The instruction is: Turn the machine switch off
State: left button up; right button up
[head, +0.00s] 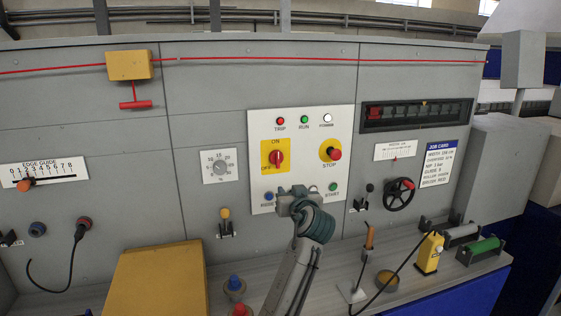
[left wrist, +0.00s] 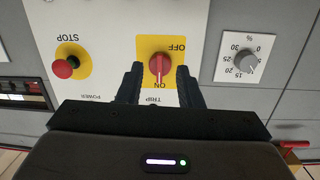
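The red rotary machine switch (head: 277,158) sits on a yellow plate on the white control panel, with ON above it and OFF at lower left. Its handle stands upright, towards ON. The left wrist view, turned upside down, also shows the switch (left wrist: 159,64), its white mark towards ON. My left gripper (head: 295,194) is in front of the panel, just below and right of the switch in the head view. In the left wrist view its two dark fingers (left wrist: 160,78) are apart, one each side of the switch; I cannot tell whether they reach it. My right gripper is not in view.
The red STOP button (head: 334,154) is right of the switch, and a grey % dial (head: 220,167) is left. Blue and green buttons lie low on the panel. A yellow box (head: 156,280) and a yellow device with a cable (head: 428,254) stand on the ledge below.

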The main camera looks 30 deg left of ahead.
pick_arm(q)
jog(key=n+y, duration=0.1)
jog(key=y, duration=0.1)
send_near(279, 152)
jog(key=v, duration=0.2)
jog(key=p+x, duration=0.5)
jog(key=x, duration=0.4)
jog(key=shift+a+r, duration=0.1)
jog(key=shift+r, duration=0.05)
jog(key=shift+w+a, duration=0.4)
jog(key=shift+a, duration=0.1)
jog(key=shift+h, duration=0.3)
jog(key=shift+c, duration=0.4)
grip_shut()
